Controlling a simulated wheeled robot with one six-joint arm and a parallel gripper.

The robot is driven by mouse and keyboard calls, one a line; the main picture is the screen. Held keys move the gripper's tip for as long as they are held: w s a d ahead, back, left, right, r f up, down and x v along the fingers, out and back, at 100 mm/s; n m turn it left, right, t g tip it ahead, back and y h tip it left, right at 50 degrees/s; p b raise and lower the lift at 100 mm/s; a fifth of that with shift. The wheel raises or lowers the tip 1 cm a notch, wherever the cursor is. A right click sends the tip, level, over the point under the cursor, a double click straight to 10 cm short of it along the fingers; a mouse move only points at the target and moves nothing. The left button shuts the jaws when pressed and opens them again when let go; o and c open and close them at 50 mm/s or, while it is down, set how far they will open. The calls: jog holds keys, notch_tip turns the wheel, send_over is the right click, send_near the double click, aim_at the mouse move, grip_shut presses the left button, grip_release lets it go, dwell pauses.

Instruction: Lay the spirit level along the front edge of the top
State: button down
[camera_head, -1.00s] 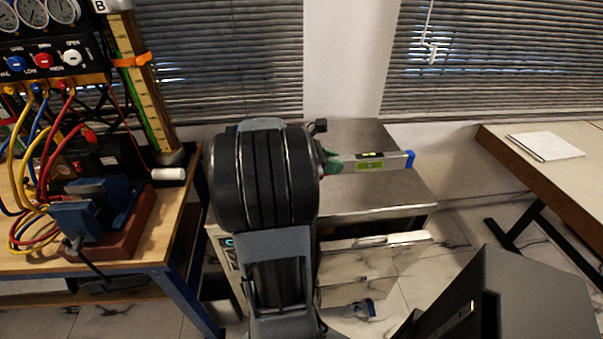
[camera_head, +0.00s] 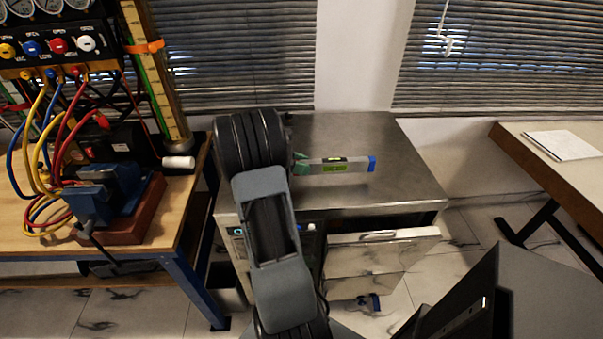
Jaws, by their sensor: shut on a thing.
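The spirit level (camera_head: 335,165) is a short grey bar with a yellow-green vial, a green label and a blue end cap on the right. It lies roughly left to right in the picture, over the middle of the steel cabinet top (camera_head: 390,190). My gripper (camera_head: 301,165), with green fingers, is shut on its left end. My arm hides part of the gripper and the left part of the top. I cannot tell whether the level touches the top. The front edge of the top runs below it in the picture, with bare steel between.
A drawer (camera_head: 378,240) stands pulled out at the cabinet front. A wooden bench (camera_head: 165,225) with a blue vise (camera_head: 105,195) and hoses is on the left. A table with a paper (camera_head: 562,145) is on the right. The top's right part is clear.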

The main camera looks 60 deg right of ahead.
jog(key=shift+w+f, duration=0.1)
jog(key=shift+f, duration=1.5)
jog(key=shift+f, duration=0.15)
jog(key=c, duration=0.9)
grip_release()
